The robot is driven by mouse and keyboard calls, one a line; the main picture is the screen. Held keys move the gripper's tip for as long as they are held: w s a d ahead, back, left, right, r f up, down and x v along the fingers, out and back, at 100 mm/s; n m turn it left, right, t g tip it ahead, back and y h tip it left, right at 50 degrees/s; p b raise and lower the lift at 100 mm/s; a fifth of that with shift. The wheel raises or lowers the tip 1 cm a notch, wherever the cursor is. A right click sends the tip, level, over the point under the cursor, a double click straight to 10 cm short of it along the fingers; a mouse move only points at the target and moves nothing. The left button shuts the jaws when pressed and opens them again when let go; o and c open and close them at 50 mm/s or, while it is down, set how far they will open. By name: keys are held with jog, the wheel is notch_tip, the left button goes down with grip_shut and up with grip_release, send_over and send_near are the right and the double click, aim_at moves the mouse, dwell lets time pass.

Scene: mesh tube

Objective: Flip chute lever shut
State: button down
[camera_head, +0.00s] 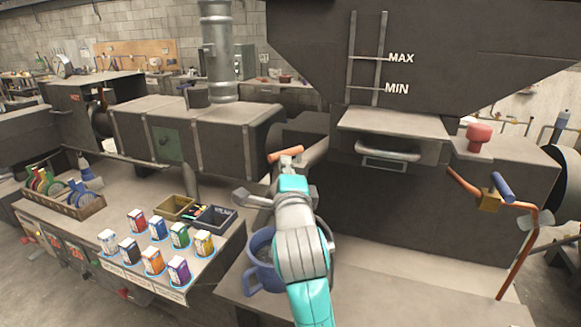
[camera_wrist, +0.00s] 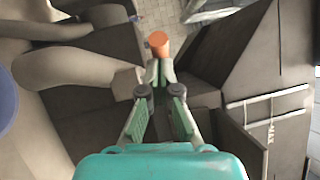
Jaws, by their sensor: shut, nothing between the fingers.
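An orange-handled lever (camera_head: 286,153) stands out beside the pale chute, left of the big dark hopper machine. I take it to be the chute lever. In the wrist view its round orange end (camera_wrist: 158,43) shows just beyond my fingertips. My gripper (camera_head: 291,168) is right in front of the lever, and its fingers (camera_wrist: 158,78) are together with nothing between them. I cannot tell whether the fingertips touch the lever. My gripper and wrist hide the lower part of the lever and its mount.
A blue mug-like container (camera_head: 262,245) stands beneath my arm, partly hidden. To the left, a table holds several small colored boxes (camera_head: 137,221) and two bins (camera_head: 175,207). A copper pipe with a blue-handled valve (camera_head: 502,187) stands at right.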

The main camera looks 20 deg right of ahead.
aim_at(272, 161)
jog(key=w+m+g+h, duration=0.1)
jog(key=m+h, duration=0.1)
jog(key=h, duration=0.1)
jog(key=w+a+m+g+h, duration=0.1)
jog(key=m+h, duration=0.1)
jog(key=h, duration=0.1)
jog(key=w+a+m+g+h, duration=0.1)
jog(key=m+g+h, duration=0.1)
jog(key=h, duration=0.1)
jog(key=shift+a, duration=0.2)
jog(key=shift+w+a, duration=0.15)
jog(key=shift+w, duration=0.65)
jog(key=shift+s, duration=0.2)
